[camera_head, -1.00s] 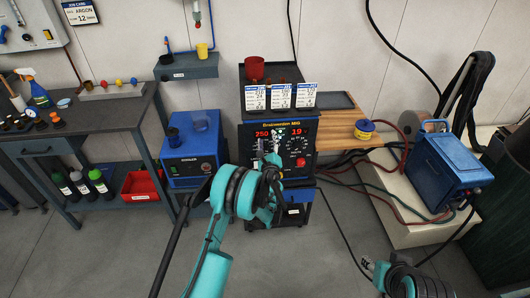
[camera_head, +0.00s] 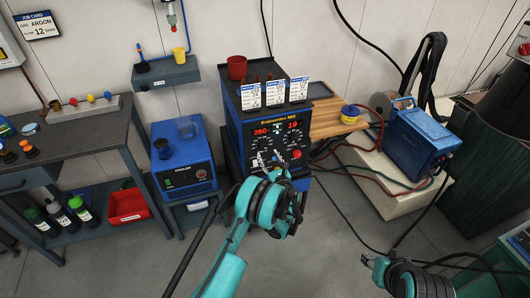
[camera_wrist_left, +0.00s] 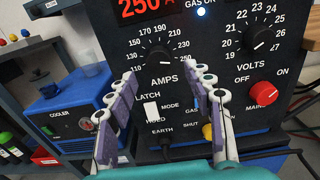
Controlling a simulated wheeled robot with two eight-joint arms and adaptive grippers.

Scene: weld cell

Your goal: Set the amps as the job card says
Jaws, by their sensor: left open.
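The blue and black welder (camera_head: 237,160) has red displays reading 250 and 19. The wrist view shows the black AMPS knob (camera_wrist_left: 158,57) in its ring of numbers, beside the 250 display (camera_wrist_left: 139,8). My left gripper (camera_wrist_left: 168,76) is open, its two fingers pointing at the panel on either side of the knob's lower part; contact cannot be told. It also shows in the head view (camera_head: 267,160) in front of the panel. Three job cards (camera_head: 275,92) stand on the welder, too small to read surely. My right gripper (camera_head: 374,263) is at the lower right, its jaws unclear.
The VOLTS knob (camera_wrist_left: 258,38) and red MAINS knob (camera_wrist_left: 262,93) are on the same panel. A blue cooler (camera_head: 183,165) stands left of the welder. A wooden shelf (camera_head: 330,122) and a blue machine (camera_head: 418,140) are to the right. Cables cross the floor.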

